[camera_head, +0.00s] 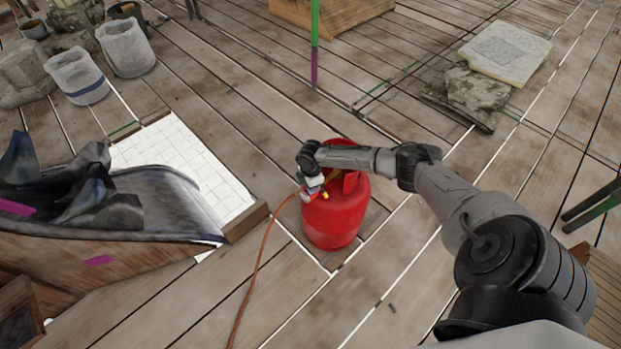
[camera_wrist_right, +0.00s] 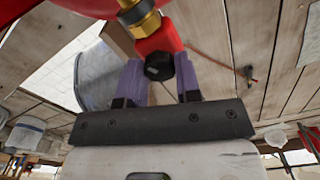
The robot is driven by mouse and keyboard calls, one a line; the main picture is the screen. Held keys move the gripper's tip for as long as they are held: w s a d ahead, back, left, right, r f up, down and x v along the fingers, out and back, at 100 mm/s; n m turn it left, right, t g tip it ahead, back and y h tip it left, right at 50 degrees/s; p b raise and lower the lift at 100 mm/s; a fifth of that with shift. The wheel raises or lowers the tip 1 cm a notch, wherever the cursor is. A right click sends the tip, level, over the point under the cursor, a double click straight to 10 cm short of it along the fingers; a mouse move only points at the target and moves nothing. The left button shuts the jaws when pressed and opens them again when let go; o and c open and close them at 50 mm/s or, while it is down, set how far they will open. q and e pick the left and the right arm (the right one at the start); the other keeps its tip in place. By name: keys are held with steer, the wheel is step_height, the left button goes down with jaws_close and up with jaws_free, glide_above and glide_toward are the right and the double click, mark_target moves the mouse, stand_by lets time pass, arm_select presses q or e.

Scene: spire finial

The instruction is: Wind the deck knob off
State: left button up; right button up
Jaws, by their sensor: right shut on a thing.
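A red gas cylinder (camera_head: 335,216) stands upright on the plank deck, with my right arm reaching over its top. In the right wrist view a red valve body (camera_wrist_right: 157,32) with a brass fitting (camera_wrist_right: 138,14) ends in a black knob (camera_wrist_right: 159,67). My right gripper (camera_head: 311,184) is at the valve, on the cylinder's left side. Its two purple fingers are on either side of the black knob and shut on it. In the head view the gripper and arm hide most of the knob. My left gripper is not in view.
An orange hose (camera_head: 259,262) runs from the valve down across the deck. A dark curved sheet-covered structure (camera_head: 120,210) and a white tiled panel (camera_head: 190,165) lie left. Buckets (camera_head: 78,77) stand at back left. A stone block (camera_head: 475,95) with a pale slab is back right.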

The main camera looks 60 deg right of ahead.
steer(key=m+p, duration=0.2)
steer(key=shift+r+m+p, duration=0.25)
steer(key=shift+m+p, duration=0.15)
steer(key=m+p, duration=0.2)
steer(key=shift+f+m, duration=0.1)
steer(key=shift+m, duration=0.3)
steer(key=m+p, duration=0.2)
steer(key=shift+m, duration=0.4)
steer(key=m+p, duration=0.1)
steer(key=m, duration=0.2)
steer(key=shift+p, duration=0.3)
steer(key=m+p, duration=0.1)
steer(key=m, duration=0.5)
steer(key=shift+f+p, duration=0.1)
steer(key=shift+p, duration=0.25)
steer(key=m, duration=0.4)
steer(key=shift+m+p, duration=0.4)
steer(key=shift+m, duration=0.5)
